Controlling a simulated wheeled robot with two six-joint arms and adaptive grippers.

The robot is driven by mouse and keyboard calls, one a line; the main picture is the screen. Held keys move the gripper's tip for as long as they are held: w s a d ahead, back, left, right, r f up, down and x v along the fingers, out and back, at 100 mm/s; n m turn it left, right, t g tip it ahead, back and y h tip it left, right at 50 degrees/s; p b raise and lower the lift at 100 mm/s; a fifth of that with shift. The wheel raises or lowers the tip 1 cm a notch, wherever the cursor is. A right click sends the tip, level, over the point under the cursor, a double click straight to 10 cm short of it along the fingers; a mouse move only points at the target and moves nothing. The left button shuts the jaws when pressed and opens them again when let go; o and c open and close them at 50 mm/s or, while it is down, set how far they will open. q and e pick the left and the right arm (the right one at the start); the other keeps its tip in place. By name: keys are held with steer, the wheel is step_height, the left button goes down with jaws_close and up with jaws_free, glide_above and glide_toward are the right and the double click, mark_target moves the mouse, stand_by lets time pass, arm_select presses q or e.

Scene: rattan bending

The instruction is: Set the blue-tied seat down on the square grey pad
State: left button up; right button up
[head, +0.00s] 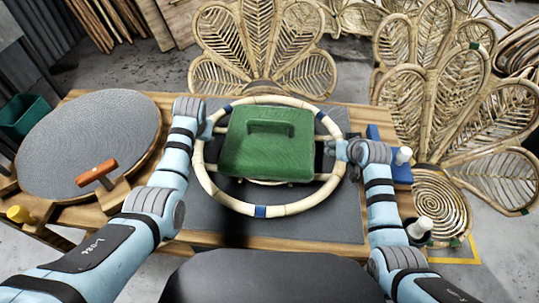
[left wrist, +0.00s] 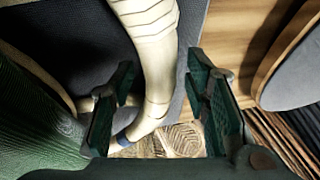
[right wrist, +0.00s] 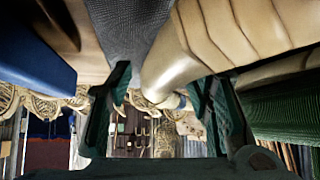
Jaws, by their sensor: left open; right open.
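The blue-tied seat (head: 260,211) is a pale round rattan ring with blue bindings and cross bars. In the head view it is over the square grey pad (head: 205,222); I cannot tell whether it touches the pad everywhere. A green block with a handle (head: 266,148) covers the ring's middle. My left gripper (head: 211,129) is at the ring's left side, open, with the rim (left wrist: 152,60) between its fingers. My right gripper (head: 338,150) is at the right side, open, its fingers on either side of the rim (right wrist: 170,70). The fingertips are partly hidden in the head view.
A round grey disc (head: 90,135) and an orange-handled tool (head: 97,173) are on the table's left. A blue block (head: 385,148) and white-topped items (head: 420,227) stand at the right. Fan-shaped rattan backs (head: 262,50) stand behind and right. A green bin (head: 24,116) is far left.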

steer(key=shift+s+r, duration=0.2)
arm_select(q)
steer(key=v, duration=1.1)
steer(key=shift+s+r, duration=0.15)
steer(key=shift+r, duration=0.15)
arm_select(e)
steer(key=v, duration=1.1)
steer(key=shift+s+r, duration=0.2)
steer(key=shift+r, duration=0.05)
steer(key=shift+d, duration=0.1)
arm_select(q)
steer(key=s+a+p, duration=0.1)
steer(key=a+p, duration=0.4)
steer(key=a, duration=0.1)
steer(key=shift+s, duration=0.15)
arm_select(e)
step_height(320, 180, up, 5)
steer(key=shift+r, duration=0.15)
